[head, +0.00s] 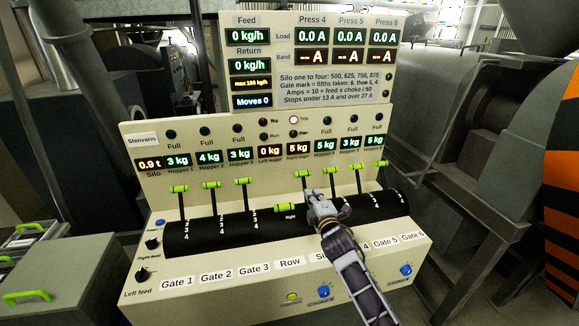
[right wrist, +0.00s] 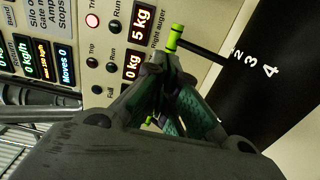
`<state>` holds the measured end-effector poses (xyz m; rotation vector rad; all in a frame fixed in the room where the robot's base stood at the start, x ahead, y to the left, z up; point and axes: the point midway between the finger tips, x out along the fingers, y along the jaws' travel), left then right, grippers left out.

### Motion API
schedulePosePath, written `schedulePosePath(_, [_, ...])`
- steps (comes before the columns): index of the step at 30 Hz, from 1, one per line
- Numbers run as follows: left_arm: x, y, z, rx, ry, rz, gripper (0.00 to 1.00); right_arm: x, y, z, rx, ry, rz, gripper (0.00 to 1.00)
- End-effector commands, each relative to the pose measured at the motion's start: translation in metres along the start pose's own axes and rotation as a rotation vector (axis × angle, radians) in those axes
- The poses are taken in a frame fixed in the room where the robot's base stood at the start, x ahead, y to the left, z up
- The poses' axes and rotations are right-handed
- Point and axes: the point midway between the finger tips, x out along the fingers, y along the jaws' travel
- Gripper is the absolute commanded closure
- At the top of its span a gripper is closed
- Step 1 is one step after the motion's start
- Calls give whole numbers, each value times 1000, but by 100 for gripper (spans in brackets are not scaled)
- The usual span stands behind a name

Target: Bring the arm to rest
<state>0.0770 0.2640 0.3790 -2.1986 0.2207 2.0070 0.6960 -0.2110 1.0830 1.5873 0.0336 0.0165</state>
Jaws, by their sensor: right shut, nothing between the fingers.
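My right gripper (head: 316,196) is over the middle of the control console (head: 215,265), in front of the black lever drum (head: 225,232). Its fingers are shut and empty. In the right wrist view the closed fingertips (right wrist: 163,62) are close to a green-handled lever (right wrist: 174,38); I cannot tell whether they touch. In the head view a lowered green lever handle (head: 287,208) is just left of the gripper. Part of the drum is hidden behind my right arm. My left gripper is not in the head view.
Raised green-handled levers stand on both sides, such as the Gate 1 lever (head: 180,188) and the rightmost lever (head: 382,163). The display panel (head: 312,60) rises behind. A grey cabinet (head: 65,275) is at the left, dark machinery (head: 475,140) at the right.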

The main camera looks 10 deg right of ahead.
Motion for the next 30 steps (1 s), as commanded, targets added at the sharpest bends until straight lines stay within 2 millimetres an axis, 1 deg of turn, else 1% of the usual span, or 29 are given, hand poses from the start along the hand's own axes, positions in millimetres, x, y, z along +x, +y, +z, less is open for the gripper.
schedulePosePath(5, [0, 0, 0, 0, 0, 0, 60, -15, -18, 5, 94, -31, -69, 100])
schedulePosePath(8, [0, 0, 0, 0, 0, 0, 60, -31, -36, 10, 184, -64, -135, 100])
schedulePosePath(11, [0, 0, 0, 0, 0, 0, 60, -51, -56, 14, 291, -108, -214, 100])
schedulePosePath(15, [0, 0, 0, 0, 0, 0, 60, -84, -83, 18, 445, -178, -329, 100])
schedulePosePath(20, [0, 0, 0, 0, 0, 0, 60, -126, -112, 21, 612, -272, -457, 100])
schedulePosePath(23, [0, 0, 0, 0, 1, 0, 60, -154, -128, 22, 712, -335, -535, 100])
schedulePosePath(24, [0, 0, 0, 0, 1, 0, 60, -166, -134, 21, 750, -362, -567, 100])
schedulePosePath(26, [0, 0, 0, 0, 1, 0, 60, -183, -142, 21, 806, -404, -613, 100])
schedulePosePath(29, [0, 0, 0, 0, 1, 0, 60, -214, -154, 19, 895, -477, -688, 100])
schedulePosePath(30, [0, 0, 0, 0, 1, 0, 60, -227, -159, 18, 929, -508, -719, 100])
